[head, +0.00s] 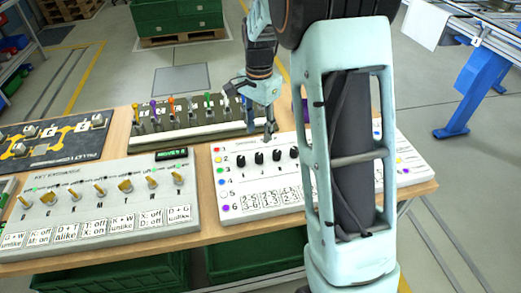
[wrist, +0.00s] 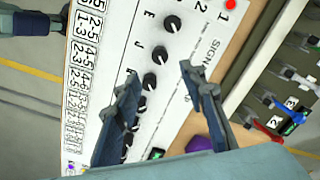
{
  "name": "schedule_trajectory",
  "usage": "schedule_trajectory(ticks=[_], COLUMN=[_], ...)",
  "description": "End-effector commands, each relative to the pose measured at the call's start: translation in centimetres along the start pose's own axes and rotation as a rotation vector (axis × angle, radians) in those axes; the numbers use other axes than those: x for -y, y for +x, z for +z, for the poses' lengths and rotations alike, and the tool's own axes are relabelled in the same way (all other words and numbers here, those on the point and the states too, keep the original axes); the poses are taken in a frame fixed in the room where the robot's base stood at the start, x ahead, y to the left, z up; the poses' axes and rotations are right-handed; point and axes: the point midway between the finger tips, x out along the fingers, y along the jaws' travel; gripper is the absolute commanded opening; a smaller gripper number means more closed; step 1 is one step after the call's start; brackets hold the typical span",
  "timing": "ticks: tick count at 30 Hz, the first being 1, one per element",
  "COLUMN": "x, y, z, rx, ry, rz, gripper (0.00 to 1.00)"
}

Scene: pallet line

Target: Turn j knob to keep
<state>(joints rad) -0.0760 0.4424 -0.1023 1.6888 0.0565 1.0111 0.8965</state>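The white panel (head: 300,187) has a row of black knobs and printed cards below them. In the wrist view the panel (wrist: 120,50) appears turned, with the letters E, J and P beside knobs. The J knob (wrist: 160,53) is black with a pale pointer mark; in the head view it appears to be the second knob from the left (head: 259,158). My gripper (head: 268,138) is above the panel, near the knob row. In the wrist view my gripper (wrist: 158,70) is open, its fingertips apart on either side of the row, near the J and P knobs. Lower knobs are partly hidden by a finger.
A panel with tan levers (head: 100,205) stands left on the wooden table (head: 220,240). A lever rack with coloured handles (head: 190,125) lies behind. A black board (head: 50,140) is at far left. My arm covers the white panel's right part.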

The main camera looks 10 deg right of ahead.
Motion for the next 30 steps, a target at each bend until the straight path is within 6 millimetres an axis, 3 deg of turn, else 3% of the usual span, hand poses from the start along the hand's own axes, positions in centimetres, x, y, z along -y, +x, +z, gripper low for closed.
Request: schedule_trajectory(ticks=[15,21,30], x=[-0.1,0.0,0.0], y=[8.6,10.0,10.2], z=[-0.1,-0.1,-0.1], rx=[0.000,-0.001,-0.002], ry=[0.002,0.001,0.001], rz=[0.002,0.000,-0.001], gripper=[0.38,0.38,0.36])
